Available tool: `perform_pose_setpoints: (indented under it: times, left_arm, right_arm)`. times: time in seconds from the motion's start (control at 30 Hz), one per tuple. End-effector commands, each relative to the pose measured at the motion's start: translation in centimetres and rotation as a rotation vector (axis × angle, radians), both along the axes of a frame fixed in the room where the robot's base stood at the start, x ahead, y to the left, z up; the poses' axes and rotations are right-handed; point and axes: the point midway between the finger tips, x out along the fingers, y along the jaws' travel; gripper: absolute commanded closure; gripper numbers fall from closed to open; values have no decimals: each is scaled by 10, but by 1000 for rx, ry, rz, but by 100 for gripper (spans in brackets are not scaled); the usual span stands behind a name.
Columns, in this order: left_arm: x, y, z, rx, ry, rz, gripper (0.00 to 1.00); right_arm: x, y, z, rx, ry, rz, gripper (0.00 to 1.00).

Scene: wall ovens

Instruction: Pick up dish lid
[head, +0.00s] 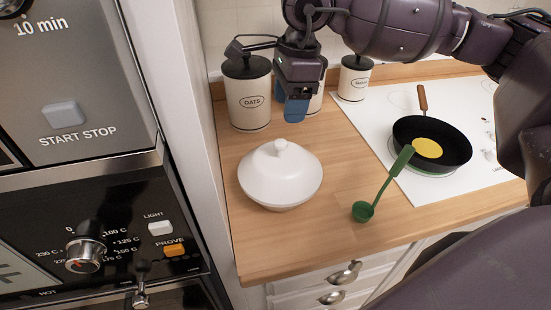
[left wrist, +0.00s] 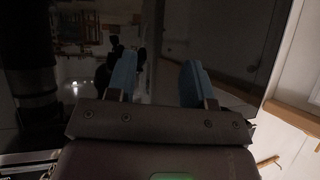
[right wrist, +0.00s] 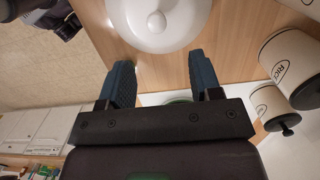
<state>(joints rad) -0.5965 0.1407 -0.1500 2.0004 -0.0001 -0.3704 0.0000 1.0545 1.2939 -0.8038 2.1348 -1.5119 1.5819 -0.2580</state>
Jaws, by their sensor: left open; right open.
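The white dish lid (head: 279,168) with a round knob (head: 281,146) on top sits on a white dish on the wooden counter in the head view. It also shows at the top of the right wrist view (right wrist: 168,22), partly cut off. My right gripper (head: 296,110) is above the counter, behind and slightly right of the lid. In the right wrist view its two blue fingers (right wrist: 162,78) are apart with nothing between them, and the lid lies beyond the tips. My left gripper (left wrist: 158,75) shows only in the left wrist view, open and empty in front of a dark surface.
Canisters, one marked OATS (head: 249,95), stand behind the lid. A green ladle (head: 365,209) lies right of it, leaning toward a black pan (head: 446,158) on the white hob (head: 372,112). Wall ovens (head: 82,140) flank the counter's left side. Bare wood (head: 330,165) lies between lid and ladle.

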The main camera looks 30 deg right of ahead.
Motion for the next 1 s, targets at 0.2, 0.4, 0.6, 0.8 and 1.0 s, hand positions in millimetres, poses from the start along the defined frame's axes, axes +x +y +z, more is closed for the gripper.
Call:
perform_pose_setpoints:
  times: [0.2, 0.4, 0.6, 0.8, 1.0]
  left_arm:
    - [-10, 2, -10, 2, 29, 4, 52]
    - [-7, 2, -9, 3, 22, 2, 52]
    - [1, 0, -1, 2, 2, -2, 52]
    - [4, 0, 1, 2, -7, -4, 52]
    - [3, 0, 0, 3, -4, -3, 52]
  right_arm:
    - [0, 5, -32, 4, 4, 1, 42]
    - [1, 7, -43, 5, 2, 1, 42]
    - [2, 13, -66, 5, 5, 2, 42]
    - [3, 16, -89, 5, 4, 1, 42]
    - [3, 17, -93, 6, 2, 1, 42]
